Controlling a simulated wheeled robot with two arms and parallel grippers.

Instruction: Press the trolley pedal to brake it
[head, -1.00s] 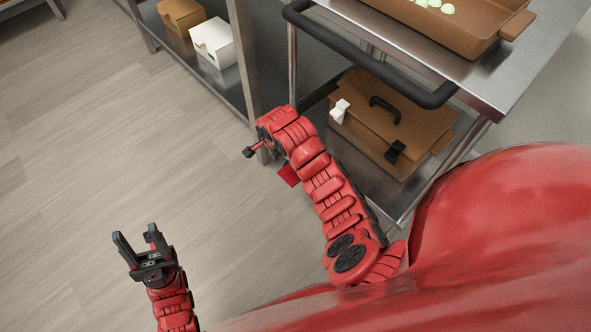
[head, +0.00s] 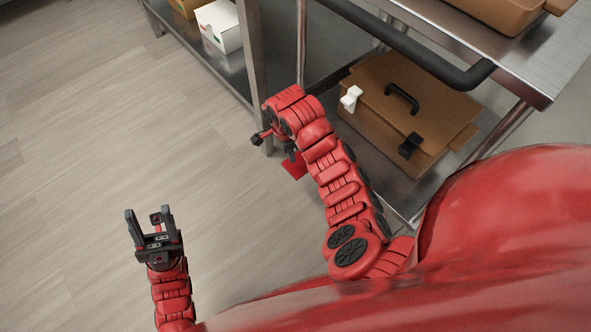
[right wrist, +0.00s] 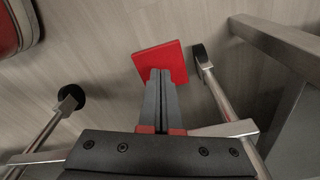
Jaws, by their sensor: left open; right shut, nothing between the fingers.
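The trolley (head: 541,92) is a steel cart with a black push handle (head: 400,45). Its flat red pedal (head: 294,169) sits low at the trolley's near end, partly hidden by my right arm in the head view. In the right wrist view the pedal (right wrist: 172,58) shows as a red square plate. My right gripper (right wrist: 161,74) is shut and empty, its fingertips overlapping the pedal's near part in that view; I cannot tell whether they touch it. My left gripper (head: 148,214) is open and empty above bare floor, well left of the pedal.
A brown case (head: 420,100) with a black handle lies on the trolley's lower shelf, and a brown tray (head: 490,12) stands on top. A steel rack (head: 254,70) with a white box (head: 219,25) stands behind. The floor at left is clear.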

